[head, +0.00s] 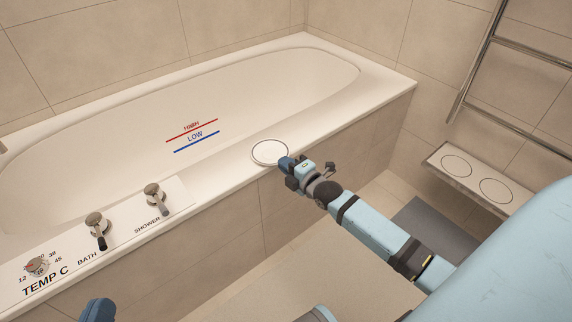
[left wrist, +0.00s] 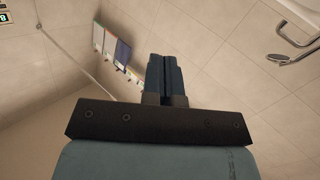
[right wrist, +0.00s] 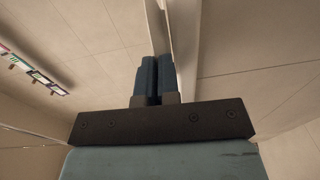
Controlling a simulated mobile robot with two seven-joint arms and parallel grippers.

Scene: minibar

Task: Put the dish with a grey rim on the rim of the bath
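The round white dish with a thin grey rim (head: 268,150) is at the near rim of the bath (head: 225,180), lying flat, with its right edge at my right gripper. I cannot tell whether it rests on the rim or hovers just above it. My right gripper (head: 284,163) reaches in from the right, its fingers close together at the dish's edge. In the right wrist view the fingers (right wrist: 157,62) have a narrow gap, with a thin pale edge beyond them. My left gripper (left wrist: 163,60) has its fingers together and empty; its dark blue tip (head: 97,311) shows at the lower left of the head view.
A tap panel with a shower knob (head: 155,195), a bath knob (head: 97,225) and a temperature dial (head: 38,265) takes up the rim at left. A pale shelf (head: 475,178) with two round outlined shapes stands at right, below a metal rail (head: 476,62). The rim right of the dish is clear.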

